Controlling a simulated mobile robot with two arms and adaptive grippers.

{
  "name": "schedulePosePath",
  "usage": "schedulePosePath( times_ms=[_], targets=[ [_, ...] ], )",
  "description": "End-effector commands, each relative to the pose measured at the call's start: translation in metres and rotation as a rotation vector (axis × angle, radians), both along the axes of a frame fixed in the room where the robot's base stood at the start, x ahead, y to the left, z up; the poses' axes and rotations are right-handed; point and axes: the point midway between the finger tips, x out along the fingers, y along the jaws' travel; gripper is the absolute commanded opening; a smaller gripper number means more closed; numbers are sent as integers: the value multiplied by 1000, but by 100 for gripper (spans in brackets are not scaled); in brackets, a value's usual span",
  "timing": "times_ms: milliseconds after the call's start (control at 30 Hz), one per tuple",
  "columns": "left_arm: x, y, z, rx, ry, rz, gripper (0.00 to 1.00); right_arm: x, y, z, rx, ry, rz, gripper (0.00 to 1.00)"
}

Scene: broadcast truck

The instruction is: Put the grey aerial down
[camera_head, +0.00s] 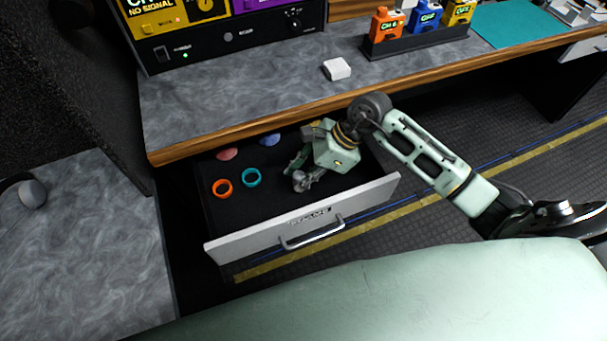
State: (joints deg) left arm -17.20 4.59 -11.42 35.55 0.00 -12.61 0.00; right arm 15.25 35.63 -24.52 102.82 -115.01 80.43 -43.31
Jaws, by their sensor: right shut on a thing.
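My right gripper (297,174) reaches down into the open drawer (305,220), at its right part. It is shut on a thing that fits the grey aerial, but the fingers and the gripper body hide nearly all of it. I cannot tell whether the aerial touches the drawer floor. My left gripper is not in view.
In the drawer lie an orange ring (222,188), a teal ring (251,178), a red piece (227,154) and a blue piece (270,140). The worktop edge overhangs the drawer's back. A white block (337,69) and a rack of coloured packs (415,42) stand on the worktop.

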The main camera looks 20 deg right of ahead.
Motion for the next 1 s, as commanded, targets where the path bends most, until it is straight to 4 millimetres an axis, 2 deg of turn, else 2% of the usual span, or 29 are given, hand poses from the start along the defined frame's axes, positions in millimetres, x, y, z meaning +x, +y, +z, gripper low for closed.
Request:
schedulePosePath(
  times_ms=[167, 200, 400, 833, 1000],
  targets=[
    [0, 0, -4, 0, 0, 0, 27, 0, 0, -3, 0, 0, 0, 3],
    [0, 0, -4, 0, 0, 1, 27, 0, 0, -3, 0, 0, 0, 22],
    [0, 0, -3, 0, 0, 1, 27, 0, 0, -2, 0, 0, 0, 39],
    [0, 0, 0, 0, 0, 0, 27, 0, -3, 5, -1, -2, -1, 40],
    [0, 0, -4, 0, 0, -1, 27, -2, -21, 30, -5, -5, 0, 40]
  ],
)
